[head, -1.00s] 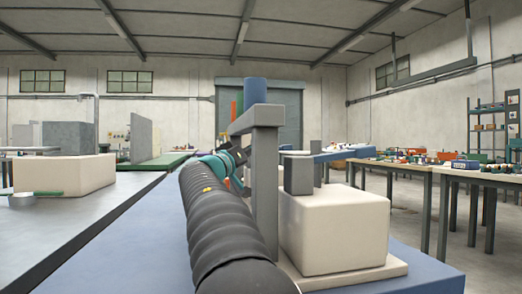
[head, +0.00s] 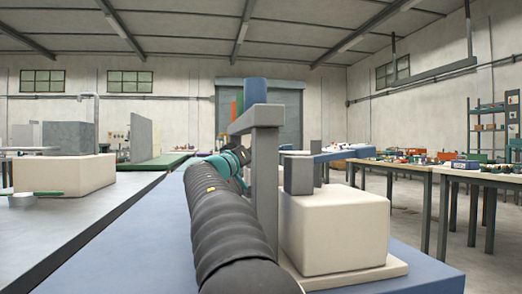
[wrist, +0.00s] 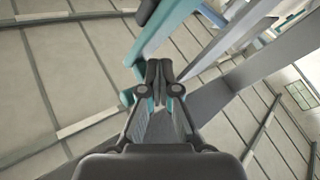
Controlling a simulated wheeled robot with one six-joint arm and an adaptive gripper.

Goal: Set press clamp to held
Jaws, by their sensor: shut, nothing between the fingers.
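A grey upright frame (head: 266,180) with a crossbar and a blue cylinder (head: 255,91) on top stands beside a cream block (head: 335,230) on a pale base. It looks like the press, but I cannot tell which part is the clamp or how it is set. My black ribbed arm reaches forward just left of the frame. Its teal end is partly hidden by the arm and post in the head view. In the wrist view my gripper (wrist: 159,72) is shut and empty. A teal bar (wrist: 168,25) slants past just beyond the fingertips; contact is unclear.
A long dark-edged bench (head: 75,225) with another cream block (head: 65,175) lies left. Tables (head: 450,171) with many small items stand right, with open floor before them.

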